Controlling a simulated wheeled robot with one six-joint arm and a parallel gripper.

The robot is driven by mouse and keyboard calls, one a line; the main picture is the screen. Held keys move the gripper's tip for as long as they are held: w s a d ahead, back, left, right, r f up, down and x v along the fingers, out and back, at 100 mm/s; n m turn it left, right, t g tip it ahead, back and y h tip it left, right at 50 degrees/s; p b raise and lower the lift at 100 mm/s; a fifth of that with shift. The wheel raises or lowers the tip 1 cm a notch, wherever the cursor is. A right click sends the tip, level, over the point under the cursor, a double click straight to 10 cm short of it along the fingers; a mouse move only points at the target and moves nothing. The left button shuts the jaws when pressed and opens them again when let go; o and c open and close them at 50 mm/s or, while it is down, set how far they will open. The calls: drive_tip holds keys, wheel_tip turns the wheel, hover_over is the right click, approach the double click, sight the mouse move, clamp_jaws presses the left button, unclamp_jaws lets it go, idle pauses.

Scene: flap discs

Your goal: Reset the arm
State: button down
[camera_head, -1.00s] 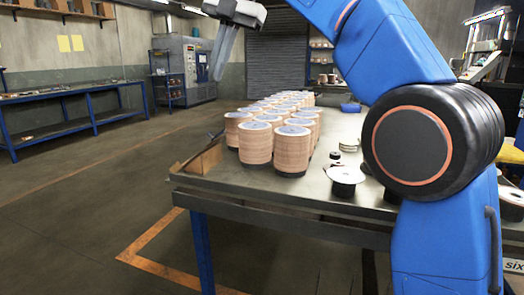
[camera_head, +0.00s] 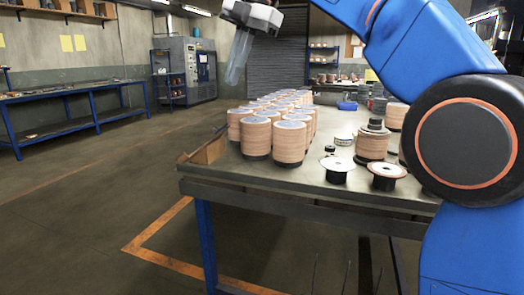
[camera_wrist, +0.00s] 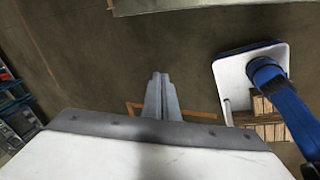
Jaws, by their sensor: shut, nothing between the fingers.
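My gripper (camera_head: 234,80) hangs high at the top of the head view, its two fingers together and pointing down. Nothing is between them. In the wrist view the closed fingers (camera_wrist: 160,78) point out over bare floor. My blue arm reaches up and over from the right side of the head view and hides part of the table's right end.
A metal table (camera_head: 262,180) carries rows of flap disc stacks (camera_head: 289,142). Another stack (camera_head: 372,143) and white-topped spools (camera_head: 386,171) stand to the right. A blue workbench (camera_head: 75,92) lines the left wall. The floor left of the table is clear.

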drive_tip(key=s+d+f+m+t+h, duration=0.1)
drive_tip(key=s+d+f+m, duration=0.3)
drive_tip(key=d+f+m, duration=0.5)
drive_tip(key=s+d+f+m+t, duration=0.25)
drive_tip(key=d+f+m, duration=0.35)
drive_tip(key=d, duration=0.6)
drive_tip(key=s+d+f+m+h, duration=0.1)
drive_tip(key=s+d+f+m, duration=0.3)
drive_tip(key=f, duration=0.5)
drive_tip(key=s+d+f+m+h, duration=0.1)
drive_tip(key=s+d+f+m, duration=0.4)
drive_tip(key=s+f, duration=0.3)
drive_tip(key=s+d+f+m, duration=0.5)
drive_tip(key=s+f, duration=0.1)
drive_tip(key=f, duration=0.6)
drive_tip(key=shift+s+d+m+t+h, duration=0.2)
drive_tip(key=shift+m+t+h, duration=0.1)
drive_tip(key=shift+t+h, duration=0.15)
